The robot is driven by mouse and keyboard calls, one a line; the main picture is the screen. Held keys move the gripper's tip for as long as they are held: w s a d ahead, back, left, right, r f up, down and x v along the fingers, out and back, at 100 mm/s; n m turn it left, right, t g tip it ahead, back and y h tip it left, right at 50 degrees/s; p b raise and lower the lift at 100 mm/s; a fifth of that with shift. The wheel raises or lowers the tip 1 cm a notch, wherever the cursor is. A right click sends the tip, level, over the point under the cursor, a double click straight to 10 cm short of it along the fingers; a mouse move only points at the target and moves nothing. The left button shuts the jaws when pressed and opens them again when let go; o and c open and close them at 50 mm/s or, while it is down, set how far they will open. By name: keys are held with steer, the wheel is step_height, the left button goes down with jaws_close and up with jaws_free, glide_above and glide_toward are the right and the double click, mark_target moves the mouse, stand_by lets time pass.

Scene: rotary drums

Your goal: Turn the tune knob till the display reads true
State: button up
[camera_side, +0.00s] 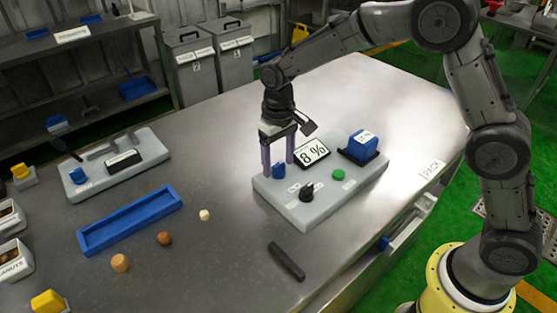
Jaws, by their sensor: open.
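A grey control panel (345,203) stands on the steel table. It carries a blue knob (278,171), a black knob (306,193), a green button (338,175) and a tilted white display (313,153) that reads "8 %". The knob labels are too small to read, so I cannot tell which one is the tune knob. My gripper (278,164) points down over the panel's left end, with its two purple fingers open. The blue knob shows between or just in front of the fingertips; I cannot tell whether they touch it.
A blue box (361,146) sits at the panel's back right. A second grey panel (138,162) with a blue knob, an empty blue tray (130,219), several small round pieces and a dark bar (286,261) lie around. The table behind my gripper is clear.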

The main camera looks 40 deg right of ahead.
steer(key=shift+f, duration=0.1)
jaws_close()
stand_by(0.3)
steer(key=shift+n, duration=0.3)
steer(key=n, duration=0.4)
steer(key=shift+n, duration=2.4)
jaws_free()
